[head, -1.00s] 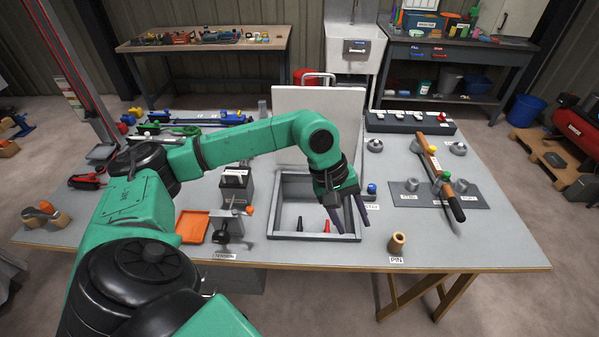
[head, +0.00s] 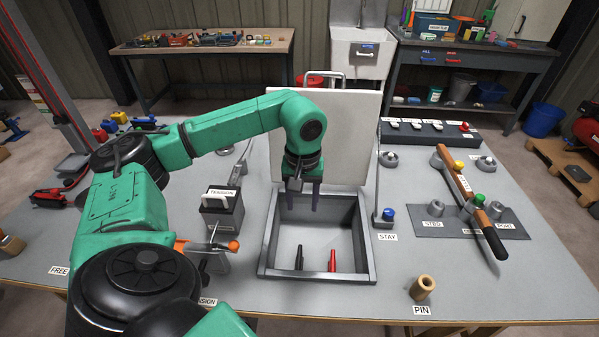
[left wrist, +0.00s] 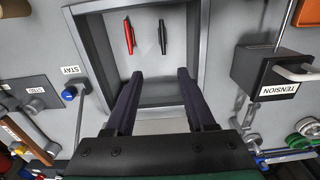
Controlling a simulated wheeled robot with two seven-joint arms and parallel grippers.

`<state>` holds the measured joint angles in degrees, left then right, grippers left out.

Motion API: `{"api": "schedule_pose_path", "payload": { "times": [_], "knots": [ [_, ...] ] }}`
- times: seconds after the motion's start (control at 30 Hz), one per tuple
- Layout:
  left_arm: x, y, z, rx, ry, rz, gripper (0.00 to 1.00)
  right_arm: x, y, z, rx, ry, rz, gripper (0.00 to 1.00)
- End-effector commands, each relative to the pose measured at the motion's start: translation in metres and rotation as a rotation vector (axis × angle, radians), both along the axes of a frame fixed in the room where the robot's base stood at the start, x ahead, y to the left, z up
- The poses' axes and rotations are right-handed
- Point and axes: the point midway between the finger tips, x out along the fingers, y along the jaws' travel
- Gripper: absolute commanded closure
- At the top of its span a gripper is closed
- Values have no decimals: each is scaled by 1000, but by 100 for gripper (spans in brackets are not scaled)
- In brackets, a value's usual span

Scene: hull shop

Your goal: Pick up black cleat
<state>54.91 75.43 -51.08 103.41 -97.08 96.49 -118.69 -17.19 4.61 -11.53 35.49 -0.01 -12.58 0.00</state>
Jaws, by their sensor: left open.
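The black cleat (head: 299,257) lies in the grey open tray (head: 265,258), near its front, to the left of a red cleat (head: 332,260). In the left wrist view the black cleat (left wrist: 163,37) lies at the tray's far end, beside the red one (left wrist: 129,36). My left gripper (head: 302,205) is open and empty above the back part of the tray, fingers pointing down, apart from both cleats. In the left wrist view its two fingers (left wrist: 161,76) stand wide apart, with the cleats beyond their tips. My right gripper is not in view.
A white board (head: 345,135) stands upright behind the tray. A dark TENSION block (head: 222,212) stands left of it, and a blue-topped STAY post (head: 387,216) right. A wooden PIN piece (head: 423,287) stands at the front right. Bare table lies between tray and pin.

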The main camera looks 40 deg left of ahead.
Motion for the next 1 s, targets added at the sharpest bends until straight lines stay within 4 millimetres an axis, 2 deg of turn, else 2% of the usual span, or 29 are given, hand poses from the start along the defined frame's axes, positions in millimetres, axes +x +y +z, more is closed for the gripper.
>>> {"api": "schedule_pose_path", "payload": {
  "times": [0.03,0.17,0.3,0.4,0.47,0.6,0.83,1.0],
  "knots": [
    [0,0,-25,0,0,0,45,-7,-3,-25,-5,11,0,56],
    [0,0,-61,-1,1,0,45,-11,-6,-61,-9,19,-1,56],
    [1,0,-109,-1,1,0,45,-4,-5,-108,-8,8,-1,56],
    [1,0,-135,-1,-1,0,45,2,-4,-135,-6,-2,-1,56],
    [1,0,-141,-1,-1,0,45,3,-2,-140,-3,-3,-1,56],
    [0,0,-149,-1,3,1,45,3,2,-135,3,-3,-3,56],
    [0,1,-206,-2,4,0,45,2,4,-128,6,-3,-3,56],
    [1,2,-230,-2,2,1,45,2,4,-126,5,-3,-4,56]
  ]
}}
